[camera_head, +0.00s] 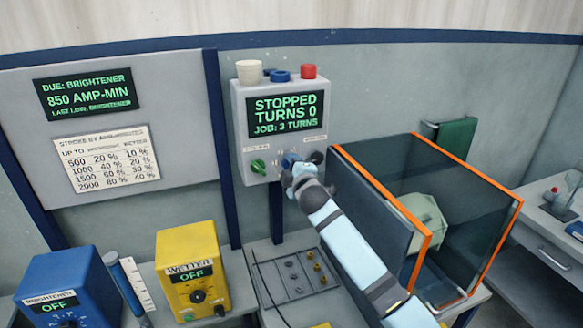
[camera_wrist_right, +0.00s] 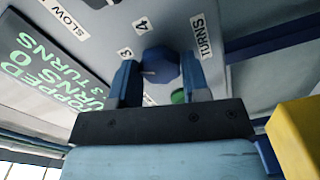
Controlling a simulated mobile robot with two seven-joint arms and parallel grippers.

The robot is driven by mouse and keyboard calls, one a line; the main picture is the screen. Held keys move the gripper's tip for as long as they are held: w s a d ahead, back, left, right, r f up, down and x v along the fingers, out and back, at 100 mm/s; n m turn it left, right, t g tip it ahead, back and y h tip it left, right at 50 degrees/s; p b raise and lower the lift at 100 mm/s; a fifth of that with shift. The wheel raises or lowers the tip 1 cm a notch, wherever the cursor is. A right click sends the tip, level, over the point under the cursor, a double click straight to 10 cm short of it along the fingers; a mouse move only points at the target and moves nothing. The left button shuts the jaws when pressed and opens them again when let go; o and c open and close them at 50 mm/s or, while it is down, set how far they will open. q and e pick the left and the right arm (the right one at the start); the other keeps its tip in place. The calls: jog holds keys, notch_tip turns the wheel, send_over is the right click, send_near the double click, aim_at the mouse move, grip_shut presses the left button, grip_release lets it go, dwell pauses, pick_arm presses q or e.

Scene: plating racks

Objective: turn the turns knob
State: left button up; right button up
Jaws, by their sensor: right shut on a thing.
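The turns knob (camera_wrist_right: 161,66) is blue and sits on the panel of the grey control box (camera_head: 239,108), with a TURNS label (camera_wrist_right: 202,37) and the numbers 3 and 4 beside it. My right gripper (camera_head: 291,165) reaches the box's lower front and partly hides the knob in the head view. In the right wrist view, the gripper's two blue fingers stand on either side of the knob, shut on it. The box display (camera_head: 285,113) reads STOPPED, TURNS 0, JOB: 3 TURNS. The knob's exact pointer setting is hard to read. My left gripper is not in view.
A green knob (camera_head: 258,166) is left of my right gripper on the same panel. White, blue and red items (camera_head: 308,71) stand on top of the box. An orange-edged transparent enclosure (camera_head: 378,190) is close on the right of my arm. A yellow wetter unit (camera_head: 176,249) stands lower left.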

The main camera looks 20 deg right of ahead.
jog(key=o, duration=0.9)
jog(key=s+b, duration=0.1)
jog(key=s, duration=0.8)
jog(key=s+b, duration=0.1)
jog(key=s, duration=0.3)
jog(key=shift+s+d+b, duration=0.25)
jog(key=shift+s+b, duration=0.05)
jog(key=shift+s, duration=0.1)
